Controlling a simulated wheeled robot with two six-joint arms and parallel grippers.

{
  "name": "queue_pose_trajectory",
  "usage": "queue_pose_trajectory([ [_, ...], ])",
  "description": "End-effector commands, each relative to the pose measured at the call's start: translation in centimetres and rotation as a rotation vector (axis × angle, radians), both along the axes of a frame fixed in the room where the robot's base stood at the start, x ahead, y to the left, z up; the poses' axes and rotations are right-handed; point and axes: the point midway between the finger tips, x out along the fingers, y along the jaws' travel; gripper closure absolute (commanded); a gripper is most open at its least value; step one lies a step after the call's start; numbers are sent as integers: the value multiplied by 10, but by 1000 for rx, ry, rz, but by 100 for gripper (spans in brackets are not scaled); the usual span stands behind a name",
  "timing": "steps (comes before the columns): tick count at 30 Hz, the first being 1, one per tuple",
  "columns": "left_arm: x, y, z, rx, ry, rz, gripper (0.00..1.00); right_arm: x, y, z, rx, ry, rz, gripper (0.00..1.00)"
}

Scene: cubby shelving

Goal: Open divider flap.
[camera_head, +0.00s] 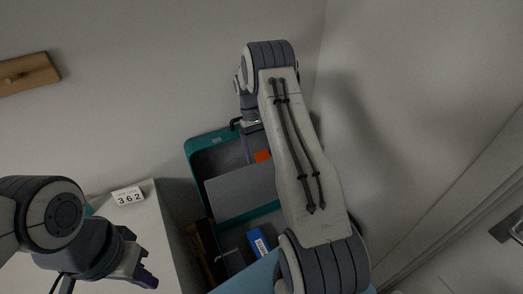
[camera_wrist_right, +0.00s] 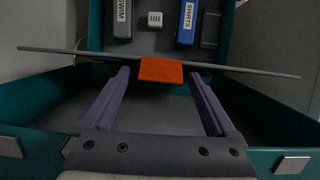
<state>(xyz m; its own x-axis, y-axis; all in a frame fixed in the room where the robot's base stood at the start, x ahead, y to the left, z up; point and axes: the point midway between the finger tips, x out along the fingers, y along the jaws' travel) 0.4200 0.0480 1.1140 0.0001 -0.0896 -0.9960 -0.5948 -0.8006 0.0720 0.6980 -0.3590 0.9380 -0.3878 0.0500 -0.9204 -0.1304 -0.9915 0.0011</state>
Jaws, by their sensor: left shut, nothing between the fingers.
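The divider flap (camera_head: 243,191) is a flat grey panel across the inside of a teal bin. In the right wrist view the flap (camera_wrist_right: 85,57) shows nearly edge-on, spanning the bin. An orange tab (camera_wrist_right: 161,70) sits at the middle of its edge; it also shows in the head view (camera_head: 262,156). My right gripper (camera_wrist_right: 159,76) is open, its purple fingers on either side of the tab, with a gap visible at each side. Whether the tips reach past the tab is unclear. My left gripper (camera_head: 147,272) is shut and empty, at lower left, away from the bin.
The teal bin (camera_head: 193,160) has tall walls around my right gripper. Beyond the flap lie a blue box marked SHIRTS (camera_wrist_right: 187,22), a dark box marked SWIM (camera_wrist_right: 122,18) and a small white block (camera_wrist_right: 155,18). A white 362 sign (camera_head: 128,196) stands near my left arm.

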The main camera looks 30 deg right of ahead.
Motion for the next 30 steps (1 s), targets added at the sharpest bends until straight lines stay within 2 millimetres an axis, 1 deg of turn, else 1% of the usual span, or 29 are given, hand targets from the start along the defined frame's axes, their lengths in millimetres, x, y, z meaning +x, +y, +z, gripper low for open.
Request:
queue_pose_trajectory([
  [2,0,0,-1,0,0,0,100,0,-1,2,0,-1,-1,7],
  [5,0,0,-6,0,0,0,100,1,-1,12,-1,-4,-1,7],
  [8,0,0,-13,0,0,0,100,1,-1,28,-2,-6,-1,7],
  [9,0,0,-17,0,0,0,100,1,0,37,-3,-8,0,7],
  [15,0,0,-28,0,0,0,100,-37,-23,64,-1,-3,-4,7],
  [21,0,0,-38,0,0,0,100,-71,-44,88,-2,-4,-4,7],
  [25,0,0,-41,0,0,0,100,-87,-54,99,-1,-1,-3,7],
  [30,0,0,-43,0,0,0,100,-98,-61,108,-1,-1,-1,7],
])
